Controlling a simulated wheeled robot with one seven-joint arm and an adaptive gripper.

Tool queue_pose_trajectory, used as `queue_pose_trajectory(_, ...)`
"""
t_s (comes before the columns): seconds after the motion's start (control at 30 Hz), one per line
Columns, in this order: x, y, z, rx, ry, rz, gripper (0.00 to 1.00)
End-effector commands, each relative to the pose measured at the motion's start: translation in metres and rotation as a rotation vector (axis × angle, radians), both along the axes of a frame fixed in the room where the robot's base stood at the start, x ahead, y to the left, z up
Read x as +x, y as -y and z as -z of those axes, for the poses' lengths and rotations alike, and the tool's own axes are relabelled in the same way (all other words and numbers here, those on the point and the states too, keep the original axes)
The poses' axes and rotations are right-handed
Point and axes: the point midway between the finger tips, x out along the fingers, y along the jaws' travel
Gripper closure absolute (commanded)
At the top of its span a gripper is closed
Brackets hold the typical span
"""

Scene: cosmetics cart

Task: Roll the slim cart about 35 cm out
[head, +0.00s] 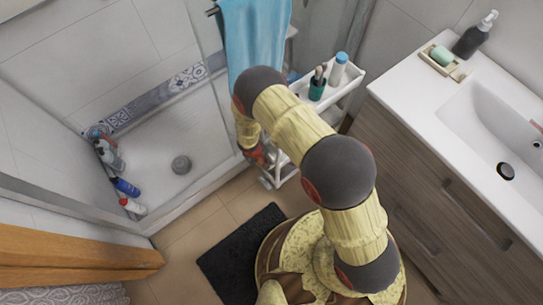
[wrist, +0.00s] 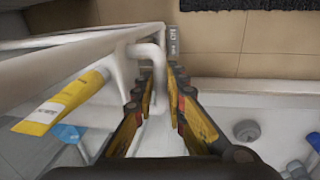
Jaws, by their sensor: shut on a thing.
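The slim cart (head: 345,88) is white and stands between the glass shower screen and the wooden vanity. Its top tray holds a dark green cup and a white bottle with a blue cap. My arm hides much of its front. My gripper (head: 258,158) is low at the cart's front. In the wrist view, my gripper (wrist: 159,78) has its fingers on either side of the cart's bent white handle (wrist: 148,52) and is shut on it. A yellow and white tube (wrist: 62,105) lies on a cart shelf beside the fingers.
A black mat (head: 240,255) lies on the tiled floor near my base. The shower tray (head: 160,165) with several bottles is at left. The wooden vanity (head: 430,200) stands close at right. A blue towel (head: 252,35) hangs behind my arm. Some floor between mat and cart is bare.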

Motion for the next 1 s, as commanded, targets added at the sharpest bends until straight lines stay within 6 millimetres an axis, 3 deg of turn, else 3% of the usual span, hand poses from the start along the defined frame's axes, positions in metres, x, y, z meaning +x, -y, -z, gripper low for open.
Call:
queue_pose_trajectory(0.2,-0.026,-0.035,0.001,0.001,0.000,-0.004,1.00)
queue_pose_trajectory(0.5,-0.051,-0.070,0.001,0.001,0.000,-0.002,1.00)
queue_pose_trajectory(1.0,-0.065,-0.089,0.000,0.000,0.000,0.000,1.00)
